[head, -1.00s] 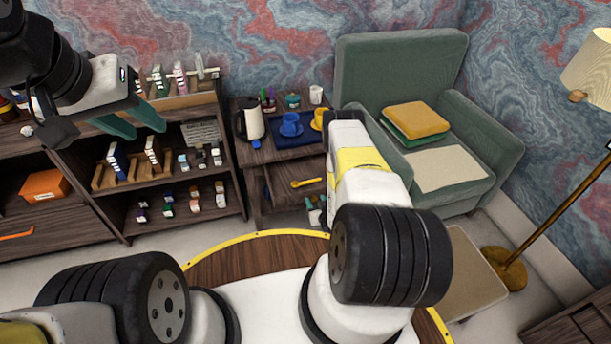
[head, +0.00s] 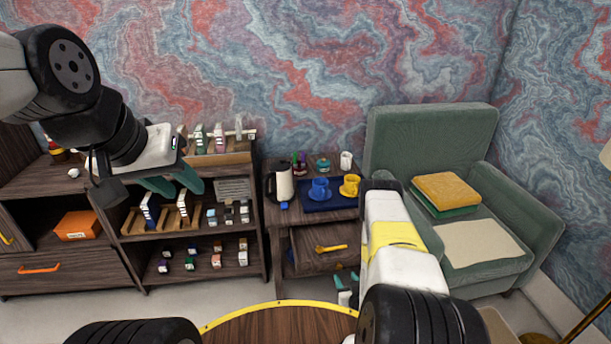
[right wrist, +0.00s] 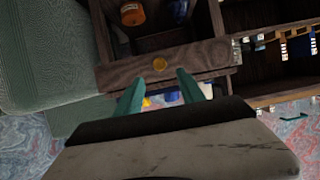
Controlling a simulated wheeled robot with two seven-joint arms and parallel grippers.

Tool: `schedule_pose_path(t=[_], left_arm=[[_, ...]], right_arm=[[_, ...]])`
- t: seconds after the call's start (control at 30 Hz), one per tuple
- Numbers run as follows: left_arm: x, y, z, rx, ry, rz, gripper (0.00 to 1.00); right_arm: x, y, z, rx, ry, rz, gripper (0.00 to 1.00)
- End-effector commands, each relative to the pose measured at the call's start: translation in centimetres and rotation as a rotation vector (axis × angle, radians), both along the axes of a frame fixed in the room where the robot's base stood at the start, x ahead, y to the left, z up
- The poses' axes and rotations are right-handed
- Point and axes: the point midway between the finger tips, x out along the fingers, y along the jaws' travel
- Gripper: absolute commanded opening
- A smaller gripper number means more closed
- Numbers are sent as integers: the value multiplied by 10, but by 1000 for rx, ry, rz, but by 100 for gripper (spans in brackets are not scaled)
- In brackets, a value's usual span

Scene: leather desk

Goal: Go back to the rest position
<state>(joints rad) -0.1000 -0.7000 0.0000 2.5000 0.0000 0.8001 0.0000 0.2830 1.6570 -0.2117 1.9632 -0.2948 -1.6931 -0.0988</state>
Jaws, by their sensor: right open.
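My left gripper (head: 172,184) hangs from the arm at the upper left of the head view. Its teal fingers are apart with nothing seen between them, in front of the shelf unit. My right arm reaches forward at right of centre, and its gripper (head: 345,288) shows low beside the small side table. In the right wrist view the right gripper (right wrist: 160,92) is open and empty.
The side table (head: 315,218) bears a kettle (head: 284,182), a blue tray (head: 330,204), a blue cup (head: 319,189) and a yellow cup (head: 350,187). A green armchair (head: 435,135) stands at right. The shelf unit (head: 255,225) at left holds many small items. A round wooden top (head: 285,328) is below.

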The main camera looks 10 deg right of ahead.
Motion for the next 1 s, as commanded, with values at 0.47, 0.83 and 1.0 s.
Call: schedule_pose_path(t=[0.47,0.83,1.0], left_arm=[[0,0,0,0,0,0,36],[0,0,0,0,0,0,36],[0,0,0,0,0,0,36]], right_arm=[[118,-24,143,-39,120,-32,46],[136,-10,318,-8,257,-53,46],[110,7,394,19,319,-46,46]])
